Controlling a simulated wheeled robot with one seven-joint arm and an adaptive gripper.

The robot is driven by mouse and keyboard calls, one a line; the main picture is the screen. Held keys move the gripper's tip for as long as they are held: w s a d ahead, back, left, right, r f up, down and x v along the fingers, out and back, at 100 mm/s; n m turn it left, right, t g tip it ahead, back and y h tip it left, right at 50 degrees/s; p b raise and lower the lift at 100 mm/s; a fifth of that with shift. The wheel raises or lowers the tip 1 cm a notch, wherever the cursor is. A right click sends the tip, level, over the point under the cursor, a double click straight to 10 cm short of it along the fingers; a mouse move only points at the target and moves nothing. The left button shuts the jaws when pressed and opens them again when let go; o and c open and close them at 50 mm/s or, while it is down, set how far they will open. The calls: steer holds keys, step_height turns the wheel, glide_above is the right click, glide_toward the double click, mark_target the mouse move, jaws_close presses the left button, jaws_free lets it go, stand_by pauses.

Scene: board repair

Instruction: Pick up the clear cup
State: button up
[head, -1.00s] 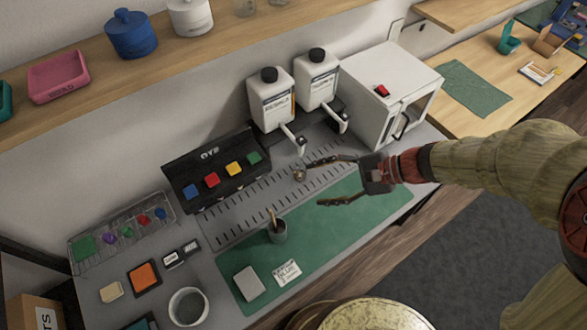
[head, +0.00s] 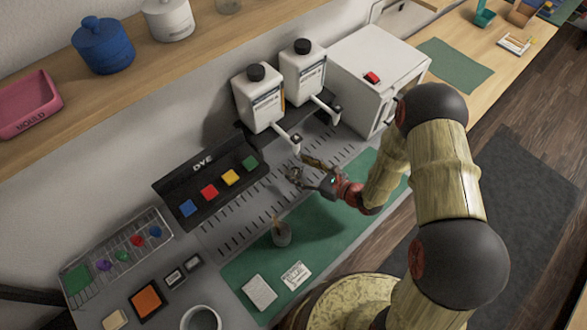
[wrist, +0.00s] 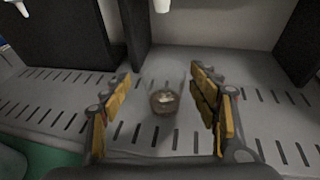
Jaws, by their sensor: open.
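The clear cup (wrist: 165,100) stands upright on the slotted grey drip surface, a small see-through cup with something brownish at its bottom. In the wrist view it sits between the two fingers of my gripper (wrist: 163,82), with a gap on each side. My gripper is open and holds nothing. In the head view my gripper (head: 299,172) is low over the slotted strip, below the dispenser spouts, and its fingers largely cover the cup there.
Two white pump bottles (head: 259,100) stand behind, with a spout above the cup area. A black dye box (head: 210,182) is to the left. A dark cup with sticks (head: 282,236) stands on the green mat (head: 240,272). A white cabinet (head: 375,75) is at right.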

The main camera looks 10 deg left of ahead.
mark_target(291, 163)
steer(key=b+x, duration=0.1)
steer(key=x, duration=0.5)
steer(key=shift+w+a, duration=0.1)
steer(key=shift+w, duration=0.25)
steer(key=shift+r, duration=0.1)
steer(key=shift+c, duration=0.8)
steer(key=c, duration=1.1)
steer(key=shift+c, duration=0.5)
